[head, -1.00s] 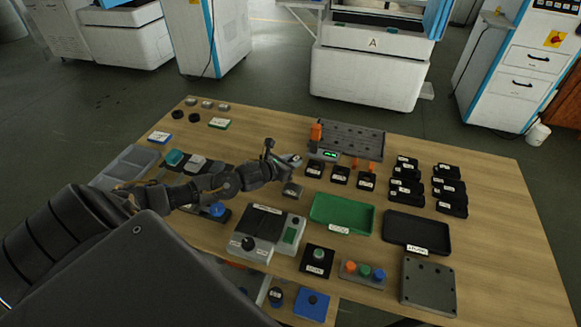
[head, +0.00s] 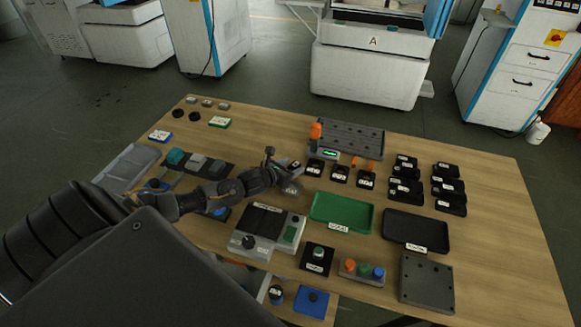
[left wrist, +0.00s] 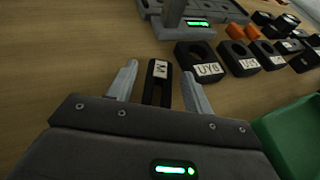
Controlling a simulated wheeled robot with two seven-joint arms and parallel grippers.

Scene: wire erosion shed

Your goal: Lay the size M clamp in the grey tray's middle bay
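The size M clamp (left wrist: 158,85) is a narrow black piece with a white M label at its far end. It lies on the wooden table and also shows in the head view (head: 294,164). My left gripper (left wrist: 158,78) is open, with one pale finger on each side of the clamp and a gap on both sides. In the head view my left gripper (head: 287,177) is low at the clamp and partly hides it. The grey tray (head: 130,165) is at the table's left edge. My left arm covers its near part, so its bays are hard to tell.
Black labelled blocks (left wrist: 203,66) stand just right of the clamp. A grey holed fixture (head: 350,137) with a green display is behind. A green tray (head: 342,211) and a black tray (head: 415,228) lie to the right. Grey and teal blocks (head: 197,162) stand between tray and gripper.

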